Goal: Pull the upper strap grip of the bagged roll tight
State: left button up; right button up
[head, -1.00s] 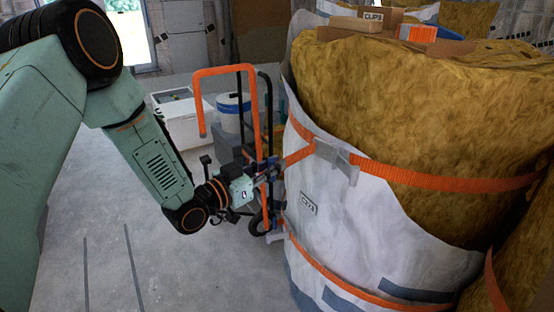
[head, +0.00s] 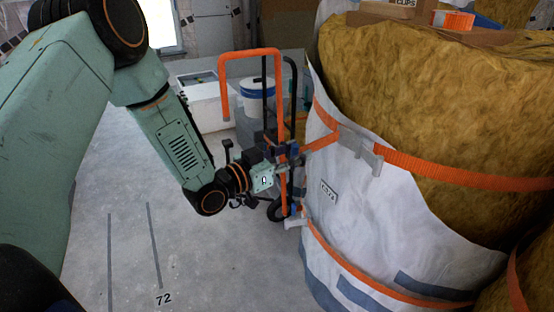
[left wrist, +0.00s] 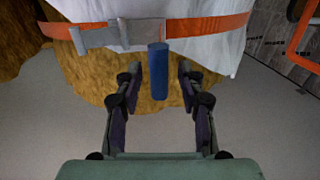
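The bagged roll (head: 345,205) is yellow wool in a white bag, standing at the right in the head view. An orange upper strap (head: 450,175) with a metal buckle (head: 360,150) runs around it. In the left wrist view the strap (left wrist: 205,25) and buckle (left wrist: 120,35) cross the top. A blue strap grip (left wrist: 158,75) sticks out below the buckle. My left gripper (left wrist: 158,88) is open, with a finger on each side of the grip and visible gaps between. In the head view this gripper (head: 284,158) is beside the bag's left side. My right gripper is not in view.
An orange-framed hand truck (head: 222,85) stands close behind my left gripper. A lower orange strap (head: 350,268) circles the bag. Boxes (head: 400,10) lie on top of the roll. The concrete floor (head: 200,270) at the left is clear.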

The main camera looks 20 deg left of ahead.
pick_arm(q)
jog(key=v, duration=1.1)
jog(key=shift+s, duration=0.15)
dwell(0.7)
